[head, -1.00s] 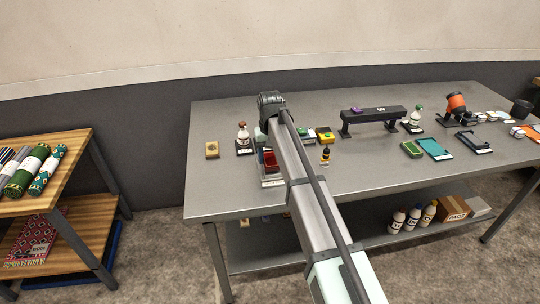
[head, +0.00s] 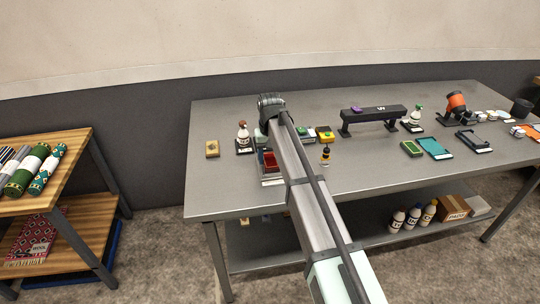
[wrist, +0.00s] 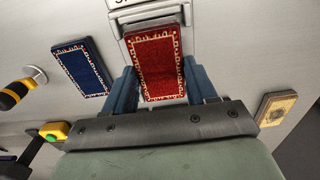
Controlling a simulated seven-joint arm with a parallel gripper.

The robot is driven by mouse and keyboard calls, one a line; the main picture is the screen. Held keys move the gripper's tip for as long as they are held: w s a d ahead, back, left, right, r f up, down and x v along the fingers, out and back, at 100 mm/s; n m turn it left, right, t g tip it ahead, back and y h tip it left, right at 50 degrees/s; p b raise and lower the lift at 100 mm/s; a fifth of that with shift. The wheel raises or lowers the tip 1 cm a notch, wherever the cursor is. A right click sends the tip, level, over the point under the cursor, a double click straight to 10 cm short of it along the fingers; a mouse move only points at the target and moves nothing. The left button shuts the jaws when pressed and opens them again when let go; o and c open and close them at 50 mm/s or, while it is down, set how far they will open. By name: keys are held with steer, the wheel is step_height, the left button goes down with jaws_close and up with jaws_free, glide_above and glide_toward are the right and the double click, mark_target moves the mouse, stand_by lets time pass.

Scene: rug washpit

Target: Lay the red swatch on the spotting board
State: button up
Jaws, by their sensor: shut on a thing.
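The red swatch (wrist: 158,62), a small rug-like piece with a pale patterned border, is between the two blue fingers of my gripper (wrist: 160,80), which is shut on it. In the head view the red swatch (head: 269,159) shows just left of my arm. Below it is a pale grey board (wrist: 118,26) with a white lettered label, cut off at the top of the wrist view. This looks like the spotting board; its pale front edge shows in the head view (head: 272,182). I cannot tell whether the swatch touches it. My fingers are hidden in the head view.
A blue swatch (wrist: 80,68) lies left of the red one, and a tan swatch (head: 212,149) lies to the left in the head view. The table's front left is clear.

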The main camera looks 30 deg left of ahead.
stand_by(0.3)
steer(key=o, duration=1.4)
steer(key=shift+r, duration=0.15)
steer(key=shift+r, duration=3.35)
